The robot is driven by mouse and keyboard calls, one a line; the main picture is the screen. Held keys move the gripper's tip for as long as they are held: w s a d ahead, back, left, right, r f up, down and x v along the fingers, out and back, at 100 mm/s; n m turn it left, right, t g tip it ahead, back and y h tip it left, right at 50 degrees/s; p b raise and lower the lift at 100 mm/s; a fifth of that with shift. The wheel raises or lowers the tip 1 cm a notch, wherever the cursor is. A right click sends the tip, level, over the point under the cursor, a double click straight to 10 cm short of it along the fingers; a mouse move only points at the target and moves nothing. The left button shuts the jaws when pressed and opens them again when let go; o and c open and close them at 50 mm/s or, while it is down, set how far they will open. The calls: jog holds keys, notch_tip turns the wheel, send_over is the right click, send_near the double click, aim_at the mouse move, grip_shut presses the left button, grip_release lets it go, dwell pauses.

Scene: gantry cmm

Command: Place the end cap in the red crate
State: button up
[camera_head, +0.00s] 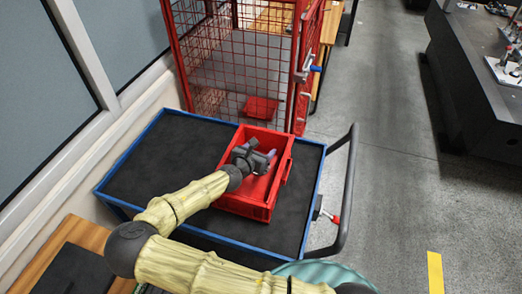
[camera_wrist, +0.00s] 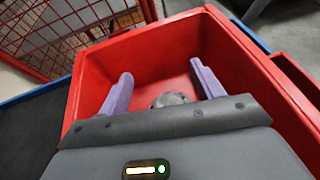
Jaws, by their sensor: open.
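The red crate (camera_head: 243,206) stands on the dark top of a blue-edged cart. My gripper (camera_head: 266,158) is over the crate, reaching into its opening. In the wrist view the crate (camera_wrist: 245,62) surrounds my gripper (camera_wrist: 161,72), whose two purple fingers are spread apart. A grey rounded piece, seemingly the end cap (camera_wrist: 170,99), shows between the fingers, with a gap on each side. Its lower part is hidden by my gripper's body. I cannot tell whether it rests on the crate floor. It is not clear in the head view.
The cart (camera_head: 150,165) has bare top on both sides of the crate and a black handle (camera_head: 347,190) at right. A red mesh cage (camera_head: 235,70) stands behind it, with a smaller red bin (camera_head: 261,108) inside. Open grey floor lies to the right.

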jog(key=b+v, duration=0.1)
jog(key=v, duration=1)
jog(key=shift+s, duration=0.2)
jog(key=shift+a, duration=0.1)
